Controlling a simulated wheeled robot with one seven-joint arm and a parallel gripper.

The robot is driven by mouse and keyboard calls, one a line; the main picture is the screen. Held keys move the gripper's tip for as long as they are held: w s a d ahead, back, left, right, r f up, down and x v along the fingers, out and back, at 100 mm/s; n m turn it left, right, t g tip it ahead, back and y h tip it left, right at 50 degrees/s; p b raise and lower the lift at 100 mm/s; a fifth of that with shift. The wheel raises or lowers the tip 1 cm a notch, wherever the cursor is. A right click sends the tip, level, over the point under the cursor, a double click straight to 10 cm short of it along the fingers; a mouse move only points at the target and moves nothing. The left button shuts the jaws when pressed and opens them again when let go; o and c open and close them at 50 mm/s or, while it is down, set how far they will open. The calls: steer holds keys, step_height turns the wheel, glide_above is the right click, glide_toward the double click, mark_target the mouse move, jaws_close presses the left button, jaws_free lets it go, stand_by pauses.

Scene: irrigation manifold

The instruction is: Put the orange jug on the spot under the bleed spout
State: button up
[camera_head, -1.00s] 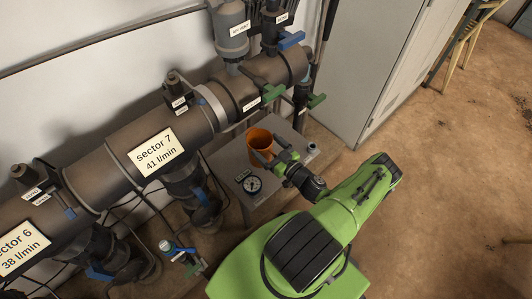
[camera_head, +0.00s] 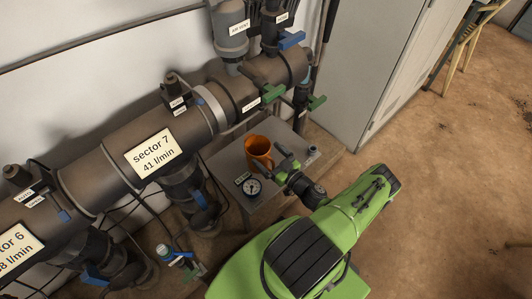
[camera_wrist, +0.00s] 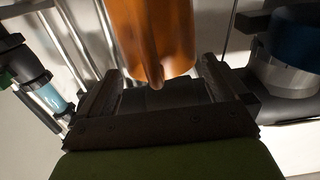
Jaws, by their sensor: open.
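The orange jug (camera_head: 257,149) stands upright on a grey table (camera_head: 226,162) below the manifold's right end. In the wrist view, the jug (camera_wrist: 155,30) is just beyond my gripper, with its handle pointing toward the jaws. My gripper (camera_head: 281,163) is open beside the jug, on its right. In the wrist view, the two fingers of my gripper (camera_wrist: 160,84) are spread with the handle's lower end between or just ahead of them. I cannot make out the bleed spout or the marked spot for certain; a green-handled valve (camera_head: 272,93) sits above the jug.
A pressure gauge (camera_head: 252,187) is at the table's front, close to my gripper. The big pipe labelled sector 7 (camera_head: 150,153) runs along the wall at left. A grey cabinet (camera_head: 375,60) stands behind at right. The floor at right is open.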

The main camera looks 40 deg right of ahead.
steer(key=s+p, duration=0.2)
steer(key=s, duration=0.8)
steer(key=shift+s, duration=0.2)
steer(key=shift+d, duration=0.1)
